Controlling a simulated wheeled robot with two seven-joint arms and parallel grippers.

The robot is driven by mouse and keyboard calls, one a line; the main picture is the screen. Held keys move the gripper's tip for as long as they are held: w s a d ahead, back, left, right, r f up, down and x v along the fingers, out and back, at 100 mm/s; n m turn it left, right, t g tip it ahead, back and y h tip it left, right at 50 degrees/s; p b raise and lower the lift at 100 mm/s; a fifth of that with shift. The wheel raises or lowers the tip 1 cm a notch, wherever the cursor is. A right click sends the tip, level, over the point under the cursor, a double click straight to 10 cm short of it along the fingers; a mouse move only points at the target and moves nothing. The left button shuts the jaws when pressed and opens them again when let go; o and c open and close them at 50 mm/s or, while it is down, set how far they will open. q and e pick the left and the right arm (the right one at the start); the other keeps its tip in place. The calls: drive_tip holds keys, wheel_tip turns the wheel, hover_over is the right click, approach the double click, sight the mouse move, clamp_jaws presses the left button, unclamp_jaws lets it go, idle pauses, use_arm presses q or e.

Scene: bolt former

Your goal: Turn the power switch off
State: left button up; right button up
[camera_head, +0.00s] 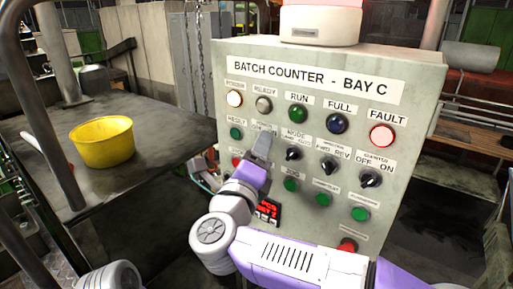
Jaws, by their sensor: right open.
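The grey control panel (407,225) is headed "BATCH COUNTER - BAY C". My right gripper (263,145) is raised in front of the panel's second row, at the second position from the left. It is open and empty. It covers the control under a small label (263,127) that I cannot read clearly, so that control's setting is hidden. I cannot tell whether the fingers touch it. To its right are three black rotary knobs, the rightmost knob (370,180) marked OFF and ON. The white power lamp (234,98) is lit. My left gripper is out of view.
Green buttons (324,199) line the row below the knobs, and a red button (347,245) sits lower. A yellow bowl (102,143) stands on a dark table (150,118) at left. The fault lamp (381,136) glows red.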

clamp_jaws()
idle(0.4)
drive_tip(key=shift+r+n+g+y+p, duration=0.2)
drive_tip(key=shift+n+g+p, duration=0.5)
drive_tip(key=shift+n+p, duration=1.35)
drive_tip(key=shift+r+n+g+y+p, duration=0.15)
drive_tip(key=shift+n+g+p, duration=0.55)
drive_tip(key=shift+n+p, duration=1.35)
drive_tip(key=shift+r+n+g+y+p, duration=0.2)
drive_tip(key=shift+n+g+p, duration=0.5)
drive_tip(key=shift+n+p, duration=1.35)
drive_tip(key=shift+f+m+p, duration=0.15)
drive_tip(key=shift+m+p, duration=0.3)
drive_tip(key=shift+p, duration=0.25)
